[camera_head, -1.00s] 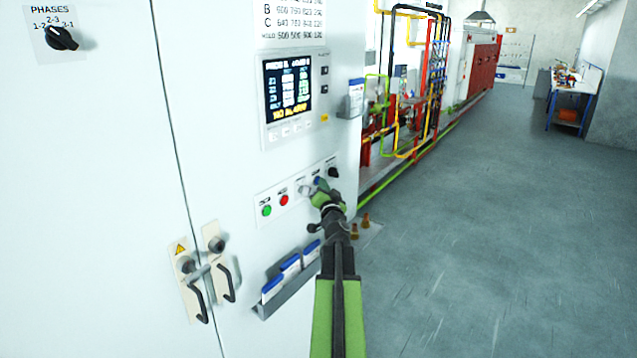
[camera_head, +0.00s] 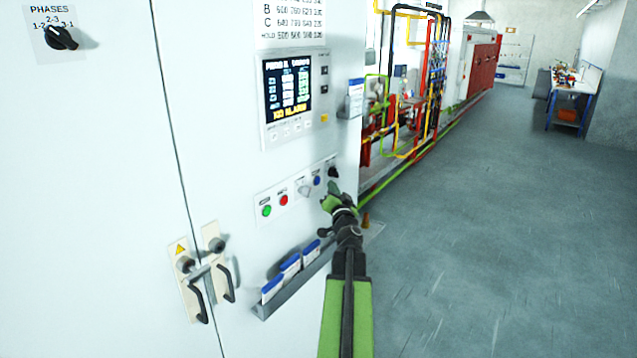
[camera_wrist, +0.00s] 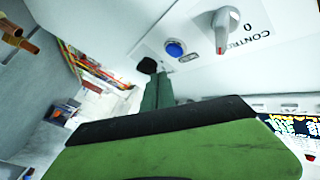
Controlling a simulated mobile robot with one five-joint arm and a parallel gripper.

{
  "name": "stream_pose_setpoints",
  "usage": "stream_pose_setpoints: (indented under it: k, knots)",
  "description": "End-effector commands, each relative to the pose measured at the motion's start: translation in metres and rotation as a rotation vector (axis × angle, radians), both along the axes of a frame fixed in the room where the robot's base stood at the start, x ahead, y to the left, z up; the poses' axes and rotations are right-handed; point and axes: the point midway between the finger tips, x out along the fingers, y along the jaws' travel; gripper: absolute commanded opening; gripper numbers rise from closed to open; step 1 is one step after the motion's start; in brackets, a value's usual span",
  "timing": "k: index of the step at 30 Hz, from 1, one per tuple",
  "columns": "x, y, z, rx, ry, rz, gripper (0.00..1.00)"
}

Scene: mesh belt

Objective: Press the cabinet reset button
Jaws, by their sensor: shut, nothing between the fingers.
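The cabinet (camera_head: 100,170) carries a row of controls on a white strip. The blue button (camera_head: 317,181) sits between a grey selector knob (camera_head: 303,190) and a black control (camera_head: 333,172). No reset label is legible. My gripper (camera_head: 333,192) is shut and empty, just right of and below the blue button in the head view. In the wrist view the blue button (camera_wrist: 175,48) and the selector knob (camera_wrist: 220,32) are in full sight, and my fingertips (camera_wrist: 158,90) point beside the button, apart from it.
A green button (camera_head: 266,210) and a red button (camera_head: 284,200) are farther left on the strip. A lit display (camera_head: 289,90) is above. A document rack (camera_head: 290,285) and door handles (camera_head: 212,285) stick out below. The floor at right is open.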

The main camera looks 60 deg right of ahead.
Motion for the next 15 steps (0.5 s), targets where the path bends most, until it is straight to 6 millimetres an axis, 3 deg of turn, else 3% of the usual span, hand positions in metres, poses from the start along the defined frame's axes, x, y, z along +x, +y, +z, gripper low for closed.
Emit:
stream_pose_setpoints:
  k: [7, 15]
  knots:
    - [-0.024, 0.001, 0.000, 0.001, 0.000, -0.001, 0.00]
    - [-0.028, 0.000, 0.000, 0.001, 0.000, -0.001, 0.00]
